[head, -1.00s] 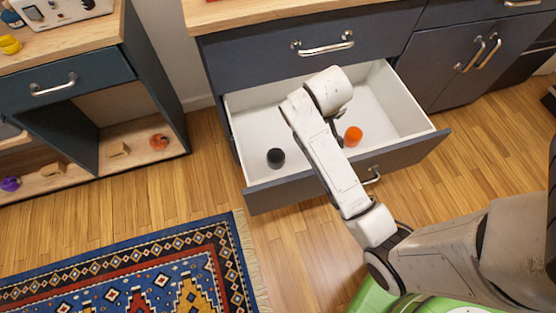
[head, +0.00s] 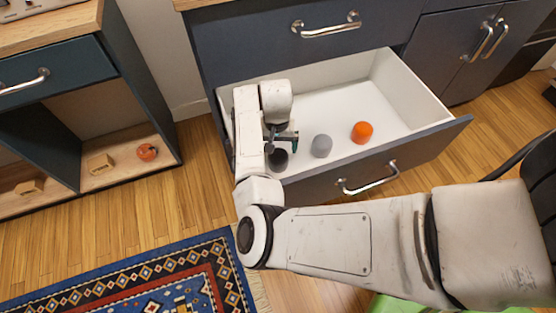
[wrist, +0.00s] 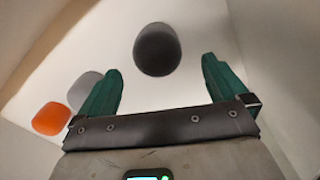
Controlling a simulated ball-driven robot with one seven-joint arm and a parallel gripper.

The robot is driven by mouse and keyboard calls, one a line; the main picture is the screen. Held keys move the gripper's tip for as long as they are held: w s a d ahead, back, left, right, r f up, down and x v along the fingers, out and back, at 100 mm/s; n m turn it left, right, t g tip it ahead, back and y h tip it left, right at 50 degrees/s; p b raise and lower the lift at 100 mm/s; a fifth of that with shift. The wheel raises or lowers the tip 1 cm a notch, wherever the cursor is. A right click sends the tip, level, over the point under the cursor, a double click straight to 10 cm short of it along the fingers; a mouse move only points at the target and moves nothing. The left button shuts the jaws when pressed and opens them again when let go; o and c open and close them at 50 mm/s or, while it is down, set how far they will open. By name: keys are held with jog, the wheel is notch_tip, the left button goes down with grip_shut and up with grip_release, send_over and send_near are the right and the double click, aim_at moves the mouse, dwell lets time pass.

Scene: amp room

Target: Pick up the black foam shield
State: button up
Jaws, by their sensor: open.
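The black foam shield (head: 278,159) is a small dark rounded piece on the white floor of the open drawer, near its front left. My gripper (head: 282,138) is over the left part of the drawer, just behind and above the black piece. In the wrist view the black foam shield (wrist: 158,50) shows ahead of and between the two green fingers of my gripper (wrist: 160,80). The fingers are spread wide with nothing between their pads. In the head view my arm hides the drawer's left side.
A grey piece (head: 321,146) and an orange piece (head: 362,132) lie right of the black one in the open drawer (head: 410,140). The drawer walls stand close around my gripper. An open shelf unit (head: 125,165) is at left.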

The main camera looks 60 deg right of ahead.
aim_at(278, 154)
jog(key=shift+s+d+f+b, duration=0.1)
jog(key=shift+f+b, duration=0.6)
jog(key=shift+f, duration=1.1)
jog(key=shift+s+f+b, duration=0.1)
jog(key=shift+f+b, duration=0.6)
jog(key=shift+f, duration=1.05)
jog(key=c, duration=1)
notch_tip(278, 154, up, 10)
jog(key=p, duration=0.4)
jog(key=shift+c, duration=0.2)
jog(key=shift+r, duration=0.1)
